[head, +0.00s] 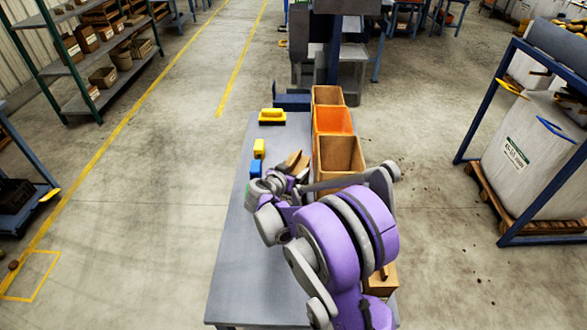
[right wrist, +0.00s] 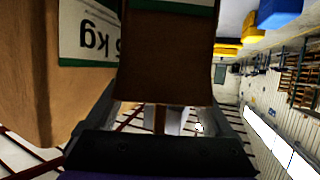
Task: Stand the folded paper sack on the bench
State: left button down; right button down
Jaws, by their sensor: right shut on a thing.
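The folded paper sack (right wrist: 166,70) is brown with a white and green label and fills the middle of the right wrist view. My right gripper (right wrist: 165,112) is shut on it, one finger on each side. In the head view the brown sack (head: 295,161) shows only as a small piece beyond my right gripper (head: 284,173), mostly hidden by my purple arm. The grey bench (head: 243,270) lies under the arm. I cannot tell whether the sack touches the bench. My left gripper is not in view.
Two tan crates and an orange crate (head: 332,120) line the bench's right side. A blue item (head: 255,168), a yellow item (head: 259,147) and a yellow-black item (head: 272,117) stand on its left. A labelled brown surface (right wrist: 30,80) is close beside the sack. The bench's near left is clear.

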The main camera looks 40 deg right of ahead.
jog(key=shift+f, duration=0.15)
grip_release()
jog(key=shift+a+r, duration=0.15)
jog(key=shift+r, duration=0.15)
jog(key=v, duration=1.2)
jog(key=s+a+f+n+y, duration=0.3)
jog(key=s+a+n+y, duration=0.3)
jog(key=s+a, duration=0.2)
jog(key=s+a+f+n+y, duration=0.3)
jog(key=s+a+n+y, duration=0.3)
jog(key=s+a, duration=0.3)
jog(key=s, duration=0.4)
jog(key=shift+n, duration=0.3)
